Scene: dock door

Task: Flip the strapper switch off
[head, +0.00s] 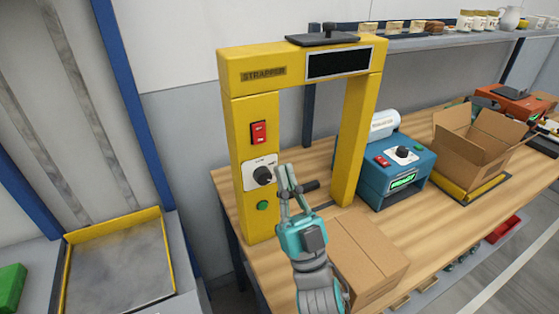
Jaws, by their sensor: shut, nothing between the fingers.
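The yellow strapper (235,135) is an arch standing on the wooden table, with a "STRAPPER" label and a dark display on its top beam. Its red switch (259,133) is on the left post; its on or off position is too small to tell. Below the switch are a black knob (263,176) on a white plate and a green button (263,205). My gripper (283,170) is shut and empty, pointing up in front of the left post. Its fingertips show just right of the knob and below the red switch; whether they touch the post I cannot tell.
A closed cardboard box (365,258) sits on the table (425,215) at the right of my gripper. A blue machine (395,165) and an open carton (480,145) stand further right. A black handle (312,187) shows behind my gripper. A shelf (450,38) runs above.

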